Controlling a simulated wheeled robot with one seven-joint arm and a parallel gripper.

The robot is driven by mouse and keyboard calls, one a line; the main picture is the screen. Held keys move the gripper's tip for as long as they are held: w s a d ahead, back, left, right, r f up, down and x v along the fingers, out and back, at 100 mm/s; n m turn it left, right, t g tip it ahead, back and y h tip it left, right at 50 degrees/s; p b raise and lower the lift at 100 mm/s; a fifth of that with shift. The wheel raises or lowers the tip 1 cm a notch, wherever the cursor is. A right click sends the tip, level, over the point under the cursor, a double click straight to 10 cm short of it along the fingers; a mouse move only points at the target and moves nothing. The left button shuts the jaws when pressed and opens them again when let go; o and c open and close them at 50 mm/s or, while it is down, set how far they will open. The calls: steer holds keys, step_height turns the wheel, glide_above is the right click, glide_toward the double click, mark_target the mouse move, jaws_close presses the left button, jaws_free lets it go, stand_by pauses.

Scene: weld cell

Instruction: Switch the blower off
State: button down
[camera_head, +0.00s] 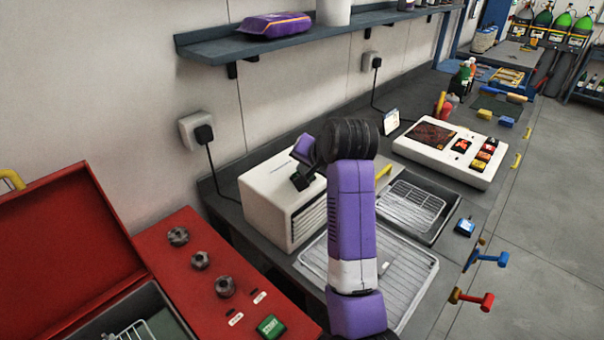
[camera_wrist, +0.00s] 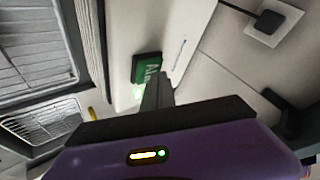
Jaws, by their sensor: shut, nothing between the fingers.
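The blower appears to be the cream box (camera_head: 268,208) with a slatted front, standing on the bench against the wall. In the wrist view a green, dark-edged rocker switch (camera_wrist: 147,68) with white lettering sits on its cream top. A small green light (camera_wrist: 138,92) glows beside the switch. My gripper (camera_head: 302,180) is over the top of the box, fingers shut and empty. In the wrist view its fingertips (camera_wrist: 157,80) are right beside the switch's lower edge; I cannot tell whether they touch it. In the head view the gripper mostly hides the switch.
A red machine (camera_head: 215,270) with knobs and a green START button stands at left. Wire racks (camera_head: 395,285) lie in front and right of the box. A white control panel (camera_head: 450,155) is farther right. A shelf (camera_head: 330,28) hangs above. The floor (camera_head: 550,240) at right is clear.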

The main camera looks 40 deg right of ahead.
steer(key=shift+f, duration=0.15)
steer(key=shift+r+p, duration=0.75)
steer(key=shift+p, duration=0.1)
steer(key=shift+r, duration=0.1)
step_height(320, 180, up, 4)
steer(key=p, duration=0.4)
steer(key=shift+r, duration=0.1)
steer(key=shift+r+p, duration=0.65)
steer(key=shift+r, duration=0.15)
